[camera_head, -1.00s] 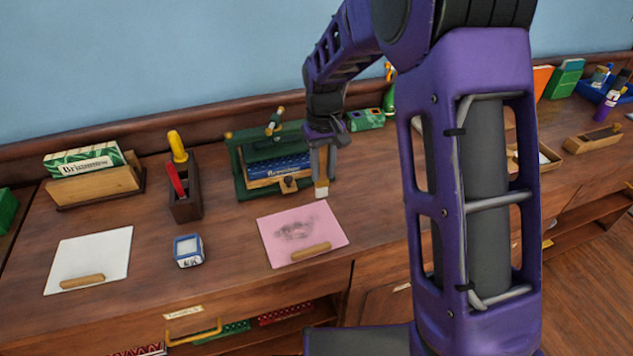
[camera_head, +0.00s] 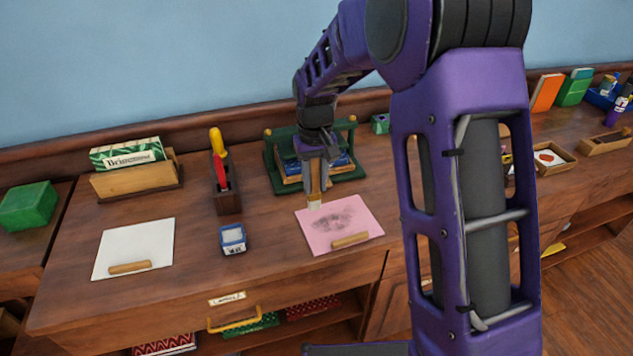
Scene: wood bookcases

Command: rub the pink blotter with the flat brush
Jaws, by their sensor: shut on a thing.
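The pink blotter (camera_head: 362,222) lies flat on the wooden desk, with a dark grey smudge in its middle and a wooden roll-shaped handle (camera_head: 350,240) on its near edge. My gripper (camera_head: 315,168) points down and is shut on the flat brush (camera_head: 314,188), which has a wooden handle and a pale tip. The brush tip is over the blotter's far left part, left of and just beyond the smudge. I cannot tell whether the tip touches the blotter.
A white blotter (camera_head: 140,238) lies at the left. A green rack (camera_head: 275,165) with books stands behind my gripper. My arm hides part of the desk's right.

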